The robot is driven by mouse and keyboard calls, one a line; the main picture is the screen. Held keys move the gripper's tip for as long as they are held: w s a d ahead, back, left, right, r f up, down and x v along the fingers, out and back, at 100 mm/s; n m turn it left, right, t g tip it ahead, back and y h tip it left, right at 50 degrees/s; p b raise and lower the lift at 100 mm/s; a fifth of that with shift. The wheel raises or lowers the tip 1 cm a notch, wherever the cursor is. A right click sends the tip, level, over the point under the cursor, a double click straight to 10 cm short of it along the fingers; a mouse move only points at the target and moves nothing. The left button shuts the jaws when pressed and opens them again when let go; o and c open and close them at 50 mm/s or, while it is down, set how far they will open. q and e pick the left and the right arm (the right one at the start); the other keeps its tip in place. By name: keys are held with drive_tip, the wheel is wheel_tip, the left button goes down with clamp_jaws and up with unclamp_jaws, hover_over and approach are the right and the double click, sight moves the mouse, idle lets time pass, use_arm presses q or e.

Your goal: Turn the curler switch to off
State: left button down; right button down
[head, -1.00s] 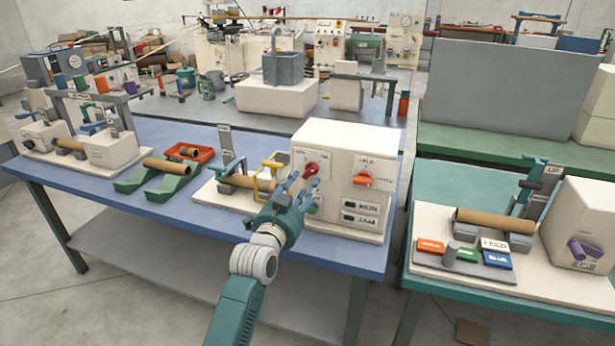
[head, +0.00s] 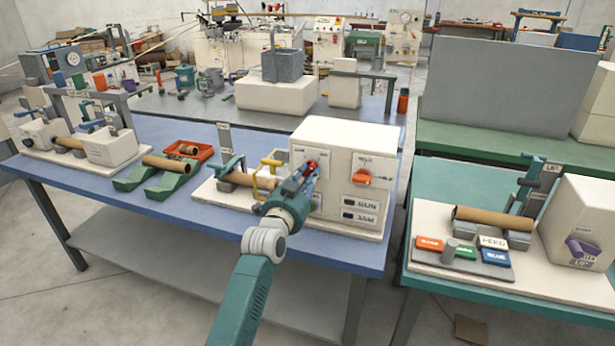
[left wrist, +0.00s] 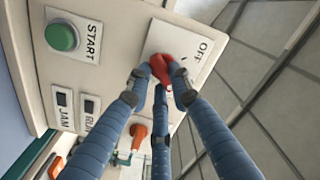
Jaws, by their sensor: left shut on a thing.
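The cream control box (head: 335,135) stands on the blue table and carries a red knob (head: 312,163) on a white label plate. In the left wrist view the red knob (left wrist: 160,68) sits beside the word OFF. My left gripper (head: 305,170) reaches up to the box front from below. Its blue fingers, also in the left wrist view (left wrist: 160,80), are closed around the red knob and partly hide it. I cannot tell exactly where the knob points. My right gripper is in neither view.
An orange knob (head: 362,174) is right of the red one, above the RUN and JAM plates. A green START button (left wrist: 62,37) is close to my fingers. A yellow bracket (head: 265,178) and brown tube (head: 240,181) stand left of the box.

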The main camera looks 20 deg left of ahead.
use_arm(q)
drive_tip(key=shift+n, duration=0.3)
drive_tip(key=n+p, duration=0.2)
drive_tip(key=shift+r+n, duration=0.1)
drive_tip(key=shift+n, duration=0.2)
drive_tip(key=n+p, duration=0.1)
drive_tip(key=n, duration=0.3)
drive_tip(key=shift+r+n+p, duration=0.1)
drive_tip(key=shift+n+p, duration=0.2)
drive_tip(key=shift+p, duration=0.05)
drive_tip(key=n+p, duration=0.1)
drive_tip(key=n, duration=0.2)
drive_tip(key=shift+n, duration=0.3)
drive_tip(key=shift+r+n+p, duration=0.1)
drive_tip(key=shift+n+p, duration=0.4)
drive_tip(key=shift+n, duration=1.7)
drive_tip(key=c, duration=1.5)
unclamp_jaws()
drive_tip(key=shift+c, duration=0.2)
